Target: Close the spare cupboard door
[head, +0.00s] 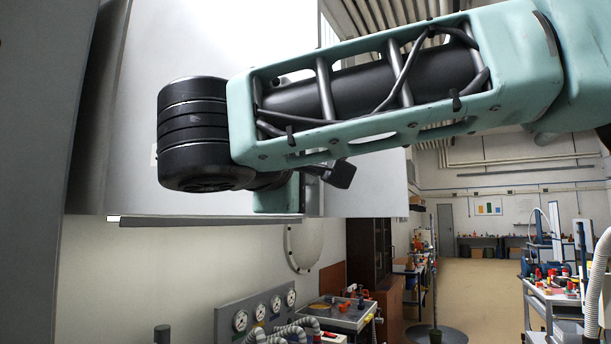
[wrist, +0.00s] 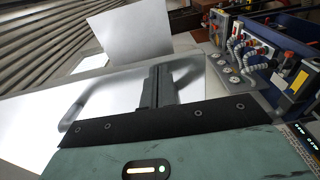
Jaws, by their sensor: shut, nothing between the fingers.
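A white wall cupboard (head: 240,45) fills the upper left of the head view, largely covered by my arm. A pale panel (head: 365,190), which looks like its open door, shows beyond my wrist on the right. In the wrist view a white panel (wrist: 130,38) stands beyond my fingers, probably the same door. My gripper (wrist: 158,72) is shut and empty, with its fingertips pointing towards that panel. A gap seems to lie between them, but I cannot tell whether they touch.
Below the cupboard is a panel of gauges (head: 258,312) with hoses, also in the wrist view (wrist: 232,68). A bench with small parts (head: 340,312) stands beside it. A loaded cart (head: 560,290) is at the right.

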